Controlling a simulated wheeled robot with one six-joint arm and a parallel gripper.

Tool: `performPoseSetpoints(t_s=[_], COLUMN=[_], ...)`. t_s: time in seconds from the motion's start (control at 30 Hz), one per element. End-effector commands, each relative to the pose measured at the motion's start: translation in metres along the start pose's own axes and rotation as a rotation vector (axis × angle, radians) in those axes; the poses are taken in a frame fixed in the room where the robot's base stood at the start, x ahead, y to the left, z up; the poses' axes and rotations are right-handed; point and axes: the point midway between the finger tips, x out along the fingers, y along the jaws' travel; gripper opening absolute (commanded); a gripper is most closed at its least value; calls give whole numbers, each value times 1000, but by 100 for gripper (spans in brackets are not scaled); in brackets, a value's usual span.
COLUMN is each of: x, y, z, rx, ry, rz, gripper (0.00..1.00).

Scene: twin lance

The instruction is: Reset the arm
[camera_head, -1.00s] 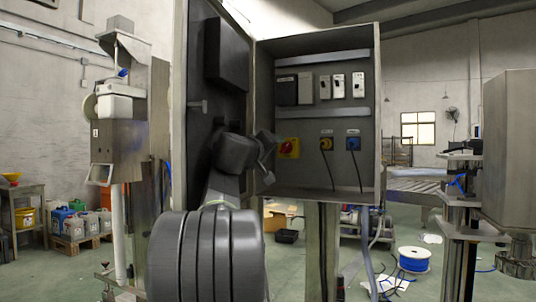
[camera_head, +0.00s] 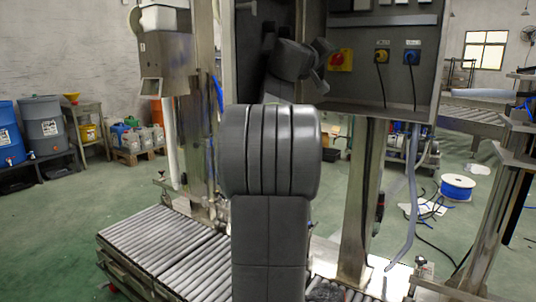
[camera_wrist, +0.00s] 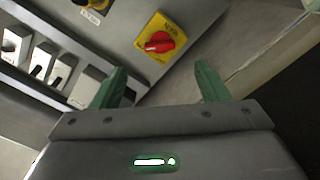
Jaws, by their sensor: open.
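My gripper (camera_head: 322,66) is in front of the open electrical cabinet, just left of the red rotary switch (camera_head: 340,60) on its yellow plate. In the wrist view, the two green fingers of my gripper (camera_wrist: 160,72) are spread apart with nothing between them. The red switch (camera_wrist: 158,43) lies beyond the fingertips, near the middle, and looks apart from them. My arm rises from the bottom of the head view and hides part of the cabinet door. The cabinet's top is out of the head view.
The cabinet (camera_head: 385,97) also holds a yellow connector (camera_head: 382,57) and a blue connector (camera_head: 411,58) with hanging cables. A roller conveyor (camera_head: 165,250) stands low at left. A blue cable spool (camera_head: 457,187) sits on the floor at right.

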Motion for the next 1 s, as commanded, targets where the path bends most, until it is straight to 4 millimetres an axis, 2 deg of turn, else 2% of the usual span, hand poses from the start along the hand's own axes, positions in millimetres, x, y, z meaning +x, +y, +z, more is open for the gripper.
performPoseSetpoints(t_s=[0.1,0.5,0.73,1.0], x=[22,81,100,104], y=[1,1,2,1], z=[0,-1,-1,0], rx=[0,0,0,-1], ry=[-2,-1,0,1], rz=[1,1,1,1], gripper=[68,68,68,68])
